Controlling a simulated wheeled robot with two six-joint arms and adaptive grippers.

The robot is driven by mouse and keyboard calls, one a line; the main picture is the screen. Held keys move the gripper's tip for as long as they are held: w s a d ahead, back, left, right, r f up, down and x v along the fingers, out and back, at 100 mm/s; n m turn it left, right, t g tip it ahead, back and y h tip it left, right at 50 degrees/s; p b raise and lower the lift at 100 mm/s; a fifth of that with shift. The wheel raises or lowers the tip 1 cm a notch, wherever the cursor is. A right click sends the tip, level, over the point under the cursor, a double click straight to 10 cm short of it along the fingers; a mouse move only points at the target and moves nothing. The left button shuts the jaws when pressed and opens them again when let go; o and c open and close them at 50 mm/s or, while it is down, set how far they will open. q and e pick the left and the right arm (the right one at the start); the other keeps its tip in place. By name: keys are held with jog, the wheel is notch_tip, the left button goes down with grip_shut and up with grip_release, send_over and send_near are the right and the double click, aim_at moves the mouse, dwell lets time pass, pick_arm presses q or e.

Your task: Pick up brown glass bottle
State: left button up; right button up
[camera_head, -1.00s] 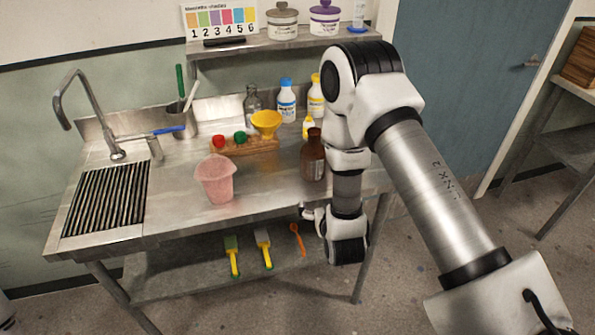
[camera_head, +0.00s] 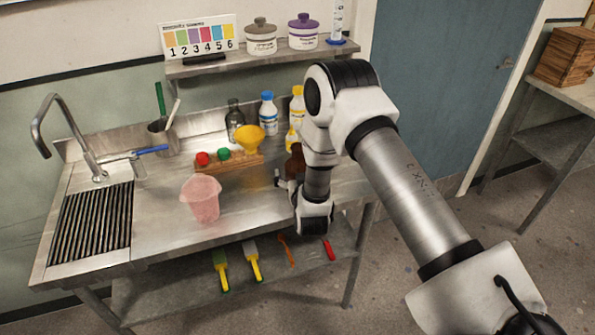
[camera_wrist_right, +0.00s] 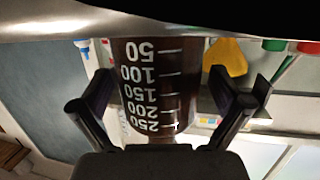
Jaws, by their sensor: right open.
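The brown glass bottle (camera_head: 294,162) stands on the steel bench, partly hidden behind my right arm in the head view. In the right wrist view the bottle (camera_wrist_right: 155,88) appears upside down, dark brown with white volume marks from 50 to 250. My right gripper (camera_wrist_right: 160,84) is open, with one finger on each side of the bottle. I cannot tell whether either finger touches it. In the head view my right gripper (camera_head: 281,180) is low by the bottle and mostly hidden by its own wrist. My left gripper is not in view.
A pink beaker (camera_head: 202,198) stands left of the bottle. The sink drainer (camera_head: 95,220) is at the left.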

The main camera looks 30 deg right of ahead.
jog(key=shift+s+r, duration=0.1)
jog(key=shift+s, duration=0.05)
jog(key=c, duration=1.6)
